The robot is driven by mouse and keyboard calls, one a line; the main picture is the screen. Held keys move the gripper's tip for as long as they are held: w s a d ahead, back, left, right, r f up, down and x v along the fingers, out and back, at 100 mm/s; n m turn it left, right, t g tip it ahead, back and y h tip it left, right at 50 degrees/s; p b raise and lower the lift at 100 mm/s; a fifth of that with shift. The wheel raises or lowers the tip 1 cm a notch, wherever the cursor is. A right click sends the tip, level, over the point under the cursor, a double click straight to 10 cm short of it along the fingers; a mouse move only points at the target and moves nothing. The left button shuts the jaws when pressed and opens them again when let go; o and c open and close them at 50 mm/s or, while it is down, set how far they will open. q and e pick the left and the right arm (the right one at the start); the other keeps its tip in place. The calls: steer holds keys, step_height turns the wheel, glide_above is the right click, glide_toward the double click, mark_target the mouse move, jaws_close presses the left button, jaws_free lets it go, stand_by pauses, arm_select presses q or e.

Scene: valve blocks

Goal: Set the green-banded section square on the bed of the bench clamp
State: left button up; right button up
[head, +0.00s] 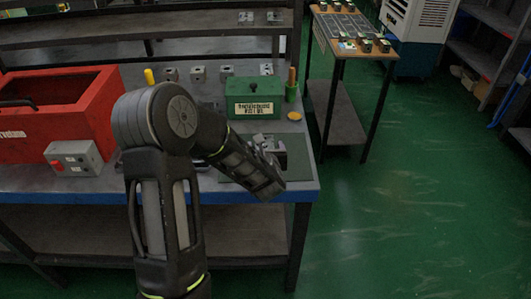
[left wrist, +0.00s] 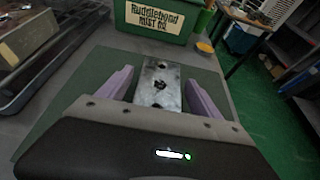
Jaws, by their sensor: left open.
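A grey metal block (left wrist: 158,92) with dark holes in its top lies over a green mat (left wrist: 75,120) in the left wrist view. My left gripper (head: 268,168) is open, with one pale purple finger on each side of the block and gaps showing between. In the head view the metal piece (head: 271,146) shows just beyond the gripper, partly hidden by it. No green band shows on it, and I cannot tell whether it is the section or part of the bench clamp. My right gripper is not in view.
A green labelled box (head: 252,97) stands behind the mat, beside a green cup (head: 291,93). A red bin (head: 60,112) and a grey switch box (head: 75,158) are at left. Several small blocks sit on a side table (head: 338,25). The bench's right edge is near.

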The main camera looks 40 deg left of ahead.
arm_select(q)
steer(key=shift+s+d+r, duration=0.2)
steer(key=shift+s+d, duration=0.05)
steer(key=b+v, duration=0.2)
steer(key=v, duration=0.6)
steer(key=shift+s+d, duration=0.2)
steer(key=shift+s, duration=0.05)
steer(key=b+v, duration=0.1)
steer(key=b, duration=0.3)
steer(key=shift+s+d, duration=0.2)
steer(key=shift+s, duration=0.05)
steer(key=shift+s+d+r+b, duration=0.3)
steer(key=shift+r+b, duration=0.1)
